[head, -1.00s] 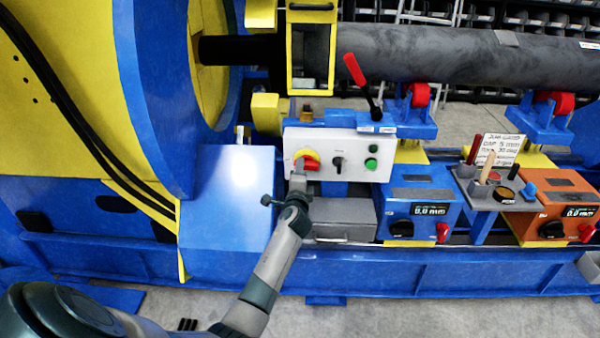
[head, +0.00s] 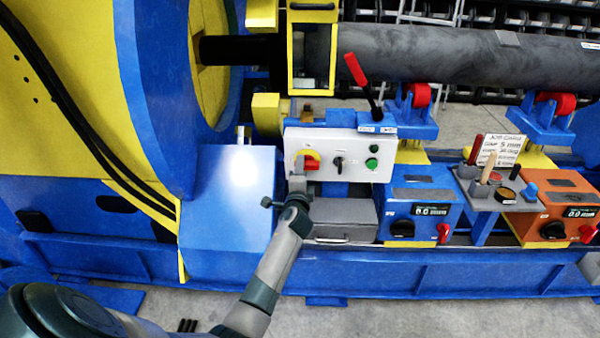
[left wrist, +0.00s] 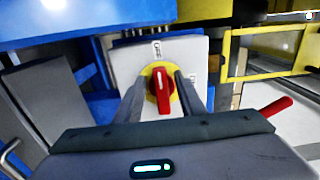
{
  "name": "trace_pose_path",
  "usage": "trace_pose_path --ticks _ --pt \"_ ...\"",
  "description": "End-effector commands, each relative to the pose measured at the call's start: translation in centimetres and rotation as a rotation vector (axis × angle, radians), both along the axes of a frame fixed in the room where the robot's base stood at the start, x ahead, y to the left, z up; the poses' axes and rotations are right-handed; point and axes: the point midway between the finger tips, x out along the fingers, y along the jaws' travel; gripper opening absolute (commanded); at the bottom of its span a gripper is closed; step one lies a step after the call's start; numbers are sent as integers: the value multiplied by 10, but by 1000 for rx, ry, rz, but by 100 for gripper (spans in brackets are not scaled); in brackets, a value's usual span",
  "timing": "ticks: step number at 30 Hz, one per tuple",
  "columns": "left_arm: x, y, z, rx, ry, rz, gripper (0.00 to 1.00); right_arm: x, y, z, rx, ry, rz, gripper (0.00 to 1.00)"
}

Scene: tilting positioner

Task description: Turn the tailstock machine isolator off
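A red rotary handle on a yellow plate, the isolator (head: 312,162), is on the left end of a white control box (head: 345,142). In the left wrist view the red handle (left wrist: 160,92) points up and down on its yellow disc. My left gripper (head: 299,163) is at the handle's front. Its two fingers (left wrist: 160,95) stand either side of the handle, with visible gaps, so it is open around it. In the head view the gripper partly hides the yellow plate. My right gripper is not in view.
The white box also carries a black selector (head: 338,162) and green buttons (head: 371,163). A red-handled lever (head: 356,70) rises behind it. Blue (head: 420,210) and orange (head: 560,205) units with red knobs stand right. A grey box (head: 345,217) lies below the panel.

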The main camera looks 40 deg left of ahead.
Motion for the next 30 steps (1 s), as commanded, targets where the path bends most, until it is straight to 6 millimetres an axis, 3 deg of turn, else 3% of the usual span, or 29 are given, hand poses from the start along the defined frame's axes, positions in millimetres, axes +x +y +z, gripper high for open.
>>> trace_pose_path --ticks 11,30 --pt "-19 -12 0 1 0 -1 36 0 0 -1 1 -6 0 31" --pt "-123 -75 -1 -1 1 0 36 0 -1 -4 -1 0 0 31"
